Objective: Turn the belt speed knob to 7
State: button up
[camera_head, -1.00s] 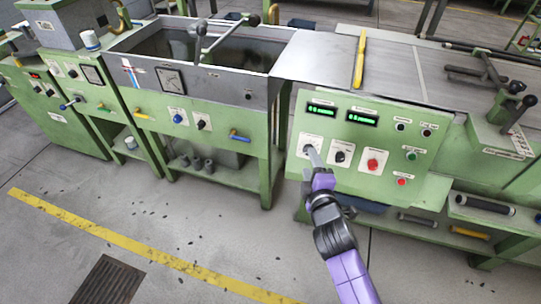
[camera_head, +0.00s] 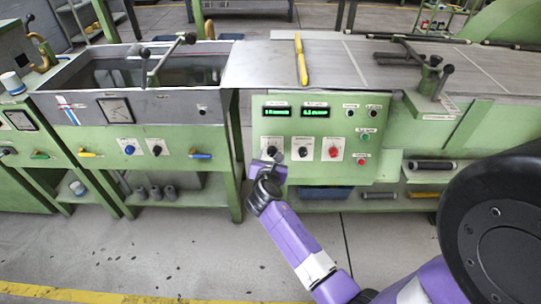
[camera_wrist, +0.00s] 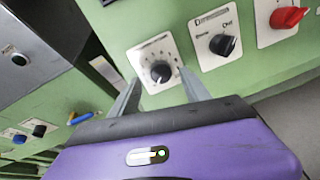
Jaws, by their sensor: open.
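A black round knob (camera_wrist: 160,73) on a white plate with a dial scale is on the green panel in the wrist view. It looks like the belt speed knob, but its label is too small to read. In the head view its plate (camera_head: 271,142) is the leftmost of three in the row, partly hidden by my gripper (camera_head: 272,160). In the wrist view the fingers of my gripper (camera_wrist: 158,78) are open, one on each side of the knob. I cannot tell whether they touch it or which number it points to.
A black selector knob (camera_wrist: 222,45) and a red knob (camera_wrist: 288,17) sit to the right on the same panel. Above them are two green displays (camera_head: 277,112). A water tank (camera_head: 140,75) stands left of the panel. The floor in front is clear.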

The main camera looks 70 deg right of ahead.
aim_at(272, 153)
jog(key=shift+x, duration=1.5)
jog(key=shift+c, duration=0.2)
grip_shut()
